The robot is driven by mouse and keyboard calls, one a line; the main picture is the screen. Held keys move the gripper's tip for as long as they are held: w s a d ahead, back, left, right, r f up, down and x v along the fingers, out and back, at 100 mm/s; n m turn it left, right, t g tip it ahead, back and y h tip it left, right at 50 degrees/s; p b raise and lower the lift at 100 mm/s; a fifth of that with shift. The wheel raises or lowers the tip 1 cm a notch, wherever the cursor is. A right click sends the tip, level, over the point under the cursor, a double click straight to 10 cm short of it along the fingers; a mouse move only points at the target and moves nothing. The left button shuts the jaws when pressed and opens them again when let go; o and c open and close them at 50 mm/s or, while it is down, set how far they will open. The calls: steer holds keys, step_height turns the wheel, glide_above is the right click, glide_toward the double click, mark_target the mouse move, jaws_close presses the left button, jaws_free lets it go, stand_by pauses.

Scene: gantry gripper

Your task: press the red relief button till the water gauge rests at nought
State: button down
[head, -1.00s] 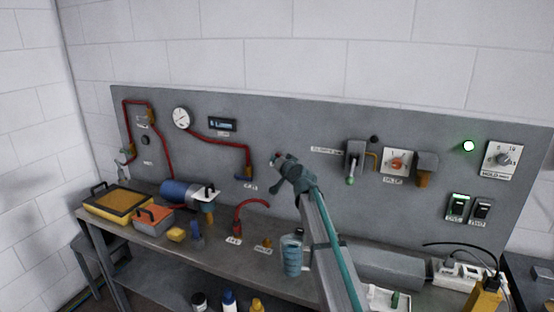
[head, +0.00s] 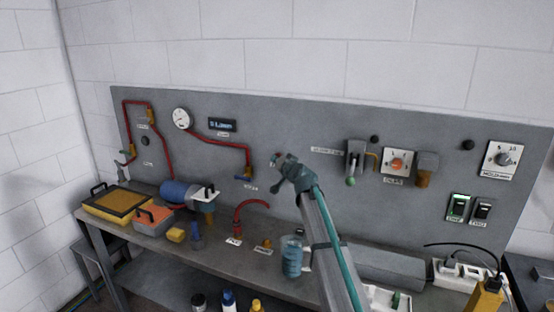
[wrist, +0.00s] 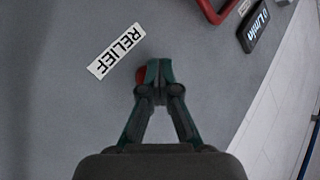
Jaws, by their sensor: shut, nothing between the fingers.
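The red relief button (wrist: 140,74) shows in the wrist view beside the RELIEF label (wrist: 116,49), partly hidden behind my fingertips. My gripper (wrist: 156,68) is shut and empty, its fingertips overlapping the button's right side. I cannot tell whether they touch or press it. In the head view my gripper (head: 276,160) is close to the grey panel, right of the red pipe. The round white gauge (head: 182,118) is at the panel's upper left; its needle is too small to read.
A L/min display (head: 222,125) is right of the gauge. The red pipe (head: 215,137) runs below it. A lever (head: 352,165) and an orange-red knob (head: 397,164) are right of my arm. Tools and a clear beaker (head: 291,257) stand on the bench (head: 262,275).

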steer(key=shift+s, duration=0.1)
steer(key=shift+s+a, duration=0.25)
steer(key=shift+s, duration=0.5)
steer(key=s, duration=0.1)
steer(key=s+a, duration=0.1)
steer(key=s, duration=0.1)
steer(key=s+p, duration=0.1)
steer(key=shift+s+a, duration=0.35)
stand_by(0.5)
